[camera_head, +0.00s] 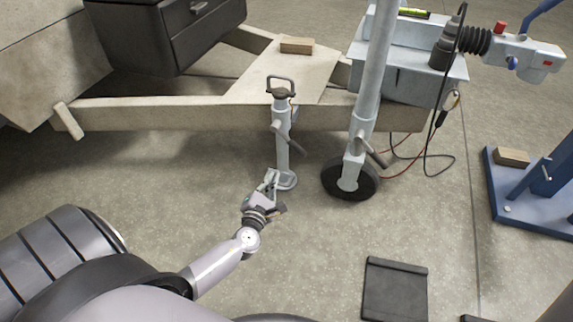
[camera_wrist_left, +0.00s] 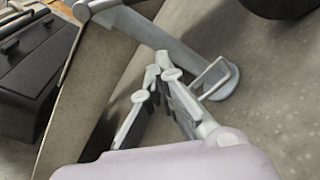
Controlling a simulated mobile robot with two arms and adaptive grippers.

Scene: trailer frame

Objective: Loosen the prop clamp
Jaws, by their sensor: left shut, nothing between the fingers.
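The prop (camera_head: 282,158) is a pale grey upright tube with a looped handle on top and a round foot on the floor, beside the trailer frame. The prop clamp (camera_head: 288,136) sits partway up the tube, with a short grey lever slanting down to the right. My left gripper (camera_head: 270,180) is low beside the foot, below the clamp lever and apart from it. In the left wrist view, the shut, empty fingers (camera_wrist_left: 161,72) lie in front of the tube (camera_wrist_left: 155,33), and the foot (camera_wrist_left: 222,86) is just beyond. My right gripper is not in view.
The trailer frame (camera_head: 180,116) runs behind the prop, with a wooden block (camera_head: 297,45) on top. Right of the prop stands a thick post with a black wheel (camera_head: 350,185) and its own lever.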

